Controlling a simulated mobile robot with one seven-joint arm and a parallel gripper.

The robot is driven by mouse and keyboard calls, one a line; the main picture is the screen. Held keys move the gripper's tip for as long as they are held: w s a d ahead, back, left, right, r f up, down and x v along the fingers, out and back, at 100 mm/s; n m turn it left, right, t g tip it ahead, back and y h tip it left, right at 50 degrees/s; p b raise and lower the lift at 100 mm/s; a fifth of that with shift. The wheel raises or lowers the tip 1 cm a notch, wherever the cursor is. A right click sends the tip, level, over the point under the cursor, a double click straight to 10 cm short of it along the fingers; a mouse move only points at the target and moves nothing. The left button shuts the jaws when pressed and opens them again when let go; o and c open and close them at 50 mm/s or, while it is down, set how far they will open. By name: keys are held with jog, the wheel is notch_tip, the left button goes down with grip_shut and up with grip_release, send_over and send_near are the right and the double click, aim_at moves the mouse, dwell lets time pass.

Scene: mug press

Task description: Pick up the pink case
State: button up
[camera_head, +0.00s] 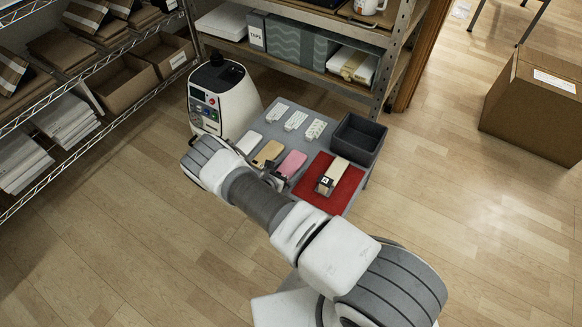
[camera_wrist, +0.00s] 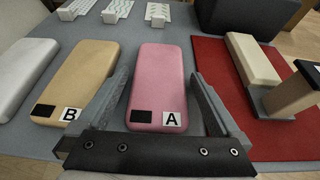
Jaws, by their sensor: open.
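The pink case (camera_wrist: 158,75) lies flat on the grey table, with a black square and a white label "A" at its near end. In the head view the pink case (camera_head: 292,163) is partly hidden by my arm. My gripper (camera_wrist: 160,88) is open, its two fingers on either side of the near half of the case. I cannot tell how high the fingers are above the table.
A tan case (camera_wrist: 82,80) labelled "B" lies close left, and a white case (camera_wrist: 22,75) beyond it. To the right is a red mat (camera_head: 345,196) bearing a beige block fixture (camera_head: 334,175). A dark bin (camera_head: 357,138) and several white pieces (camera_head: 295,120) sit behind.

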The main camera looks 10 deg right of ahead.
jog(key=c, duration=1.2)
jog(key=shift+o, duration=0.2)
jog(key=shift+r, duration=0.15)
